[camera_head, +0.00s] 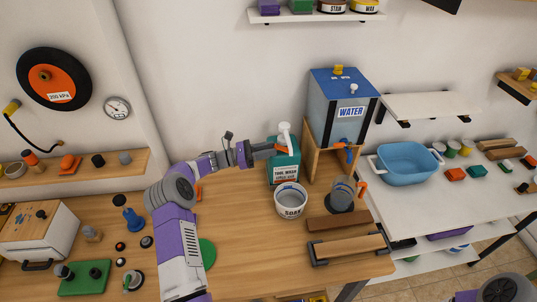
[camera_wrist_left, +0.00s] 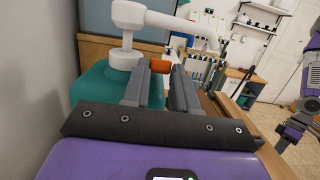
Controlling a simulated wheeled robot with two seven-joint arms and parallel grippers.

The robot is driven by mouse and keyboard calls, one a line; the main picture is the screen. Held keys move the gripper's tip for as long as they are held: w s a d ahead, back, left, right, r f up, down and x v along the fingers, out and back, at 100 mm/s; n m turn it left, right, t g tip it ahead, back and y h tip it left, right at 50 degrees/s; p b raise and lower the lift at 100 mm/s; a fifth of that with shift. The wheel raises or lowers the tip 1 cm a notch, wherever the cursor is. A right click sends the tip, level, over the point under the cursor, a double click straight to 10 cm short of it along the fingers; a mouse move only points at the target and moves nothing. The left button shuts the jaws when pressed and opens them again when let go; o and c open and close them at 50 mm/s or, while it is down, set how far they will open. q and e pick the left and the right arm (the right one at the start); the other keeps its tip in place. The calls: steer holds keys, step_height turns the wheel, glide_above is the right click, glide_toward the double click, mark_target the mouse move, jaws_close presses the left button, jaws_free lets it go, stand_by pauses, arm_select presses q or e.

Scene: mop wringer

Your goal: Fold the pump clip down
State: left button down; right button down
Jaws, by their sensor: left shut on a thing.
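A teal bottle (camera_head: 284,172) with a white pump head (camera_head: 285,133) stands upright on the wooden bench near the wall. In the left wrist view the pump's spout (camera_wrist_left: 165,22) reaches to the right above the fingers. The small orange pump clip (camera_wrist_left: 160,65) shows between the finger ends, beside the pump neck. My left gripper (camera_head: 273,148) reaches in from the left at the height of the pump neck and is shut on the clip, whose exact angle is mostly hidden by the fingers. My right arm's end (camera_wrist_left: 284,144) is small and dark in the left wrist view.
A white bucket (camera_head: 291,203) stands just in front of the bottle. A wringer cup (camera_head: 343,194) is right of it. The blue water tank (camera_head: 340,105) on its wooden stand is behind right. A green disc (camera_head: 207,252) lies near my left forearm.

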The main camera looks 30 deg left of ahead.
arm_select(q)
steer(key=shift+a+f+h+b, duration=0.1)
steer(key=shift+f+h+b, duration=0.05)
steer(key=shift+h+b, duration=0.2)
steer(key=c, duration=1.2)
jaws_free()
steer(key=shift+o, duration=0.2)
steer(key=v, duration=0.7)
steer(key=shift+s+a+f+b, duration=0.15)
steer(key=shift+s+a+b, duration=0.1)
steer(key=shift+s+b, duration=0.05)
